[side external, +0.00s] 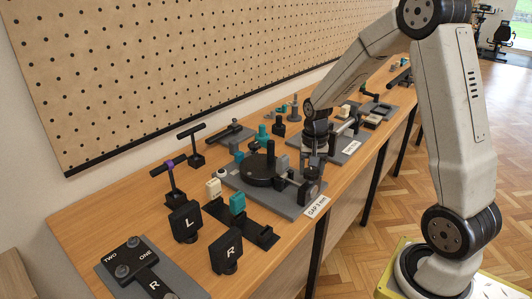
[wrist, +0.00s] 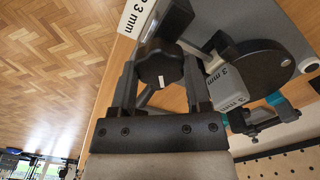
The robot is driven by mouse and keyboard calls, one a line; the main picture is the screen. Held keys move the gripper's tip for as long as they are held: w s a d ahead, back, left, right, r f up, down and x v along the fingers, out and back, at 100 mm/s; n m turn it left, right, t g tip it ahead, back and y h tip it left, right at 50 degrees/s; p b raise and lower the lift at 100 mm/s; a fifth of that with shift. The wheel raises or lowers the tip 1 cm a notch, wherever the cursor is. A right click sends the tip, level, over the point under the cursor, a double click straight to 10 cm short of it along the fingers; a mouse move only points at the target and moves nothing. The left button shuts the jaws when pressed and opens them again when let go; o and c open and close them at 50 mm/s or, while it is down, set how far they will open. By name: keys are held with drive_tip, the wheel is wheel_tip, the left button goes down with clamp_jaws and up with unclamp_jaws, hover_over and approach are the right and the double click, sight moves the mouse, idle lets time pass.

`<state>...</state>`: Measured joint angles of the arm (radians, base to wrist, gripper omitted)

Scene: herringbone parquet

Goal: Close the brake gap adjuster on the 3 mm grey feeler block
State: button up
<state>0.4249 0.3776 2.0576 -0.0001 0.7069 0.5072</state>
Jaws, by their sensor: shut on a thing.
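The brake gap fixture has a grey base plate (side external: 290,207) labelled "GAP 3 mm", with a black disc (side external: 260,171) on it. Its black adjuster knob (side external: 309,191) is at the plate's right end; the lobed knob also shows in the wrist view (wrist: 160,64). The grey feeler block (wrist: 227,88), marked "3 mm", sits by the rim of the disc (wrist: 262,66). I cannot tell whether any gap is left around it. My gripper (side external: 312,172) points down at the adjuster. In the wrist view its fingers (wrist: 162,90) are on both sides of the knob, shut on it.
Black L (side external: 186,222) and R (side external: 226,253) pieces stand nearby. More fixtures fill the bench behind my gripper. A pegboard (side external: 180,70) backs the bench.

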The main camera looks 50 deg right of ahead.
sight(312, 171)
drive_tip(key=m, duration=0.4)
drive_tip(key=shift+m, duration=2.1)
drive_tip(key=shift+o, duration=0.2)
drive_tip(key=o, duration=1.2)
drive_tip(key=shift+o, duration=0.2)
drive_tip(key=shift+r, duration=0.1)
drive_tip(key=shift+r, duration=3.85)
